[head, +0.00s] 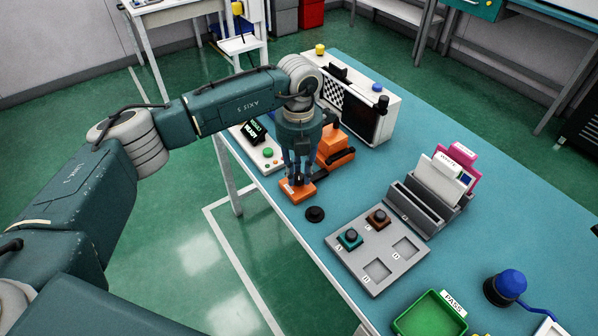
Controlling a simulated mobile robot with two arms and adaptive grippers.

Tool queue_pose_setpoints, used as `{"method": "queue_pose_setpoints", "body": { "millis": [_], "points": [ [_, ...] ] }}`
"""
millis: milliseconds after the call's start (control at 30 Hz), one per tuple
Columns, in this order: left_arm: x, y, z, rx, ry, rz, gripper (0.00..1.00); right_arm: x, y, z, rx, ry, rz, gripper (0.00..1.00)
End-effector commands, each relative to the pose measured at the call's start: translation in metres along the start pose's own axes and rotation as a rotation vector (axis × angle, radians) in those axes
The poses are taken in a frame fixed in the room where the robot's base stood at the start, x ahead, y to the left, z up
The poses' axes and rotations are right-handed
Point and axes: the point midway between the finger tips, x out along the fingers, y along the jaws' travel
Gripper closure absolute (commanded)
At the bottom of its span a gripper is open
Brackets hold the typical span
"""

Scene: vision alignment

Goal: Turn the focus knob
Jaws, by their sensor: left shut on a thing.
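My left gripper (296,178) points down over a low orange block (298,193) near the left edge of the blue table. Its fingers are shut on a small dark thing on top of the block, which looks like the focus knob; the fingers hide most of it. A larger orange unit (335,147) with a black part stands just behind, partly hidden by my wrist. My right gripper is not in view.
A black round disc (315,214) lies close in front of the block. A white box with a checkered panel (335,95) stands behind. A grey tray (369,271), a slotted rack (406,208) and a green bin (430,315) lie to the right. A control panel with a display (266,157) sits left.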

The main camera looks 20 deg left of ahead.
Motion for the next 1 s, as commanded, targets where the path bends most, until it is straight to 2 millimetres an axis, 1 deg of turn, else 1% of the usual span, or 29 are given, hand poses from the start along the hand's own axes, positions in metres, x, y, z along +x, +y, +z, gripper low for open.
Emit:
{"method": "queue_pose_setpoints", "body": {
  "millis": [33, 100, 367, 467, 567, 900, 1000],
  "points": [
    [0.001, 0.001, -0.002, 0.0, 0.007, 0.003, 0.71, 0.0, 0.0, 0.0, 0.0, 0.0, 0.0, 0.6],
    [0.001, 0.001, -0.002, 0.0, 0.007, 0.002, 0.58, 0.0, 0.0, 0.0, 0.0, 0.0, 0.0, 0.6],
    [0.0, 0.0, -0.001, 0.001, 0.003, 0.001, 0.58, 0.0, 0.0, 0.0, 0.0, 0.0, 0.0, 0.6],
    [-0.004, 0.0, 0.0, 0.001, 0.001, 0.0, 0.58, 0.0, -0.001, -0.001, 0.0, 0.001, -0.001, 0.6],
    [-0.017, 0.0, 0.0, 0.001, -0.001, 0.0, 0.58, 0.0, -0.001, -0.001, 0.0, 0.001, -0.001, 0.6],
    [-0.087, 0.001, 0.0, 0.0, 0.0, 0.0, 0.58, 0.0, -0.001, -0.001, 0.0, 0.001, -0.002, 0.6],
    [-0.103, 0.001, -0.001, 0.0, 0.001, 0.0, 0.58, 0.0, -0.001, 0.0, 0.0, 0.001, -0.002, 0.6]
  ]
}}
